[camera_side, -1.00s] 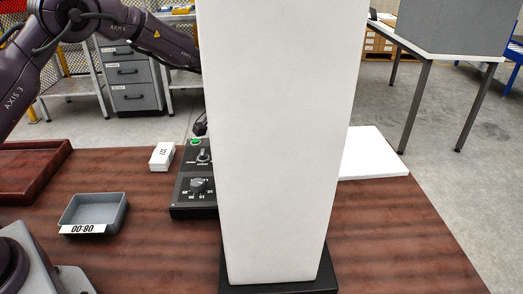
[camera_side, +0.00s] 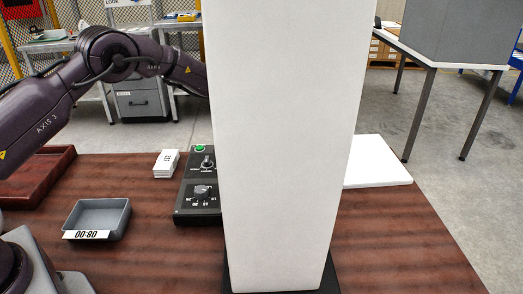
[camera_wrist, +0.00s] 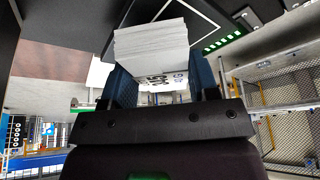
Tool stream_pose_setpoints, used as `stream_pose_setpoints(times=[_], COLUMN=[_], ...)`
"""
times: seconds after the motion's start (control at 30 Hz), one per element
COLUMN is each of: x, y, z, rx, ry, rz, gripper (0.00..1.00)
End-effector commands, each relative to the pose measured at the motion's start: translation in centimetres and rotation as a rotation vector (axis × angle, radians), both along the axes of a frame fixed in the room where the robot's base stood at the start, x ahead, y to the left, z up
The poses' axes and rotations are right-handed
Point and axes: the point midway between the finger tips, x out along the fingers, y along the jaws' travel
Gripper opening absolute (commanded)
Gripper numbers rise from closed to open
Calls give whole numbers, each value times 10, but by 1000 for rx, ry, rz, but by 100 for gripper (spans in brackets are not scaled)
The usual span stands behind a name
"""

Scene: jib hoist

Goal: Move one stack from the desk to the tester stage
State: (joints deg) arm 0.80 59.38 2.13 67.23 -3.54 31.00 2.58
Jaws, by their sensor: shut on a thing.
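My gripper (camera_wrist: 162,82) is shut on a stack of white sheets (camera_wrist: 152,38), held between its blue finger pads in the wrist view. Dark printing shows on the stack's near lower face. A black surface with a white outline (camera_wrist: 190,14) lies beyond the stack; I cannot tell whether the stack touches it. In the side view my gripper is hidden behind a tall white column. Another small white stack with dark print (camera_side: 166,164) lies on the desk (camera_side: 135,245), left of a black control box. I cannot make out the tester stage for certain.
The tall white column (camera_side: 280,140) on a black base blocks the side view's middle. The control box (camera_side: 199,190) has a green button and knobs. A grey tray (camera_side: 97,217), a red-brown tray (camera_side: 40,178) and a white slab (camera_side: 376,163) also lie there. The desk's right front is clear.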

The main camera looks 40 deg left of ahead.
Motion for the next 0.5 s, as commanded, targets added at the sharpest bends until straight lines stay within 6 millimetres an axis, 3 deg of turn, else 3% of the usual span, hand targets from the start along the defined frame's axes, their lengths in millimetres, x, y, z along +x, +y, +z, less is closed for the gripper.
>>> stream_pose_setpoints(times=[0.1,0.43,0.47,0.5], x=[0,0,0,0], y=[0,0,0,0], z=[-11,-14,-14,-14], rx=[0,0,0,0], ry=[-2,-1,-1,-1], rz=[0,0,0,0], gripper=[31,31,62,71])
